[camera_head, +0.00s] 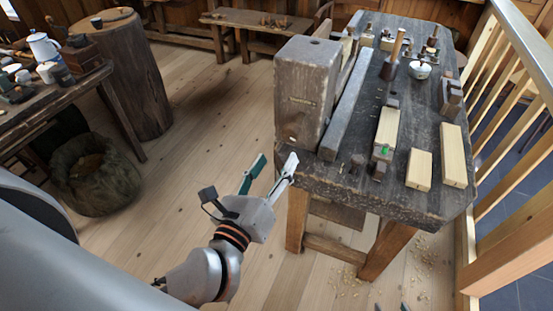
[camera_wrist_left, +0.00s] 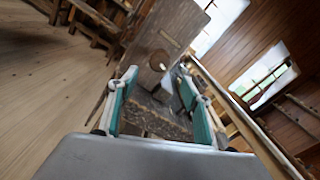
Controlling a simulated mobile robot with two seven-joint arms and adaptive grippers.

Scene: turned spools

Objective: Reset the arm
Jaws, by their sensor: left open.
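My left gripper (camera_head: 273,168) is open and empty. It hangs above the floor in front of the left front corner of the workbench (camera_head: 340,186). In the left wrist view my left gripper (camera_wrist_left: 158,95) has its two teal-padded fingers apart. A wooden block and the bench top show beyond them, with nothing between the pads. Two small dark tips (camera_head: 390,307) at the bottom edge of the head view look like my right gripper. The rest of it is out of frame.
A tall grey wooden vise block (camera_head: 305,90) stands at the bench's left end. Pale wood blocks (camera_head: 453,155) and a small bowl (camera_head: 419,69) are on the bench. A railing (camera_head: 520,190) runs along the right. A stump (camera_head: 130,75) and sack (camera_head: 95,175) stand left; the floor between is clear.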

